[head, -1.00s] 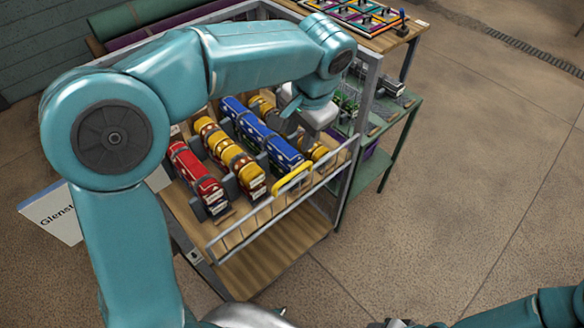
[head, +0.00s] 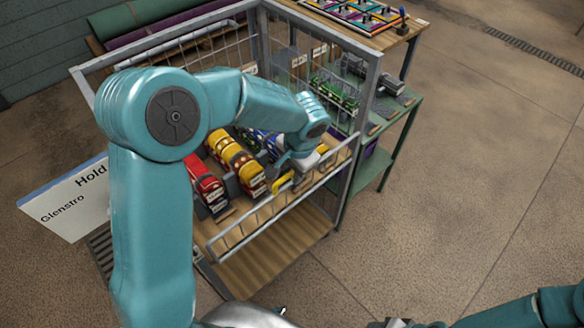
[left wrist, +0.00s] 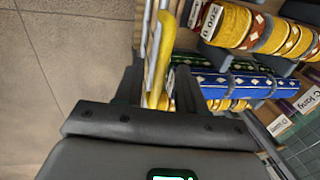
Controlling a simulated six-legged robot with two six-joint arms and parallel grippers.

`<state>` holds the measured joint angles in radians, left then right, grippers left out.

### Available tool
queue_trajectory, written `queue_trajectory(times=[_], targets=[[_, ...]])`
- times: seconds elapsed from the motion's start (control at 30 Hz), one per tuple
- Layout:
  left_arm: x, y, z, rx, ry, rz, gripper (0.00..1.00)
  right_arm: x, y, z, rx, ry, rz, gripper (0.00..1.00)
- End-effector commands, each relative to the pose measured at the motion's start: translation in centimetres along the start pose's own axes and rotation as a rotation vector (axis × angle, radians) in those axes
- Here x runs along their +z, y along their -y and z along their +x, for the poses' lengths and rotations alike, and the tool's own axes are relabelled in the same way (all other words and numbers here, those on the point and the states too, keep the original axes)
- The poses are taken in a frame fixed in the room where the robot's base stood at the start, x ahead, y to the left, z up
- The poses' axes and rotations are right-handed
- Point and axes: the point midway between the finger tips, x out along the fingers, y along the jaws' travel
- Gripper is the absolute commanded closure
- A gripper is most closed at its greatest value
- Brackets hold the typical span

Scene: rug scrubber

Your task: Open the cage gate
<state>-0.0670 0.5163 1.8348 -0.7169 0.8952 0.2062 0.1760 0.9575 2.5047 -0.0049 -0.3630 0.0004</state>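The cage gate (head: 235,237) is a low grey barred panel across the front of the cage, standing upright. Its yellow handle (head: 283,182) sits on the top rail. My left gripper (head: 289,170) is at the handle, coming from above and behind it. In the left wrist view, the yellow handle (left wrist: 166,45) lies between the two dark fingers of my left gripper (left wrist: 160,82). The fingers stand apart, with gaps visible beside the handle. My right arm shows at the lower right of the head view, but its gripper does not show clearly.
Red, yellow and blue rolls (head: 236,160) lie in holders inside the cage, close behind the gate. A white sign (head: 70,205) stands at the left. A green shelf (head: 400,115) adjoins the cage at the right. The floor (head: 440,220) in front and to the right is clear.

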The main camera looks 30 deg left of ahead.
Motion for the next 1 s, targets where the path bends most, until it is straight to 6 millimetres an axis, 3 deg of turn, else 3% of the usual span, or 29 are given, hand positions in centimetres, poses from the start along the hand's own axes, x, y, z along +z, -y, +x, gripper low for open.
queue_trajectory(times=[0.13, 0.23, 0.27, 0.67, 1.0], targets=[[0.0, 0.1, 0.0, 0.0, 0.0, -0.001, 0.64, 0.0, 0.0, 0.0, 0.0, 0.0, 0.0, 0.49], [0.0, 0.1, 0.0, 0.0, 0.0, -0.001, 0.96, 0.0, 0.0, 0.0, 0.0, 0.0, 0.0, 0.49], [0.0, 0.1, 0.0, 0.0, 0.0, -0.001, 1.0, 0.0, 0.0, 0.0, 0.0, 0.0, 0.0, 0.49], [-0.1, -0.9, 0.2, -0.038, -0.003, 0.004, 1.0, 0.0, -0.5, 1.4, 0.0, 0.0, 0.0, 0.49], [-0.2, -5.7, 0.8, -0.266, -0.007, 0.008, 1.0, -0.1, -2.7, 7.4, 0.0, 0.0, 0.0, 0.49]])
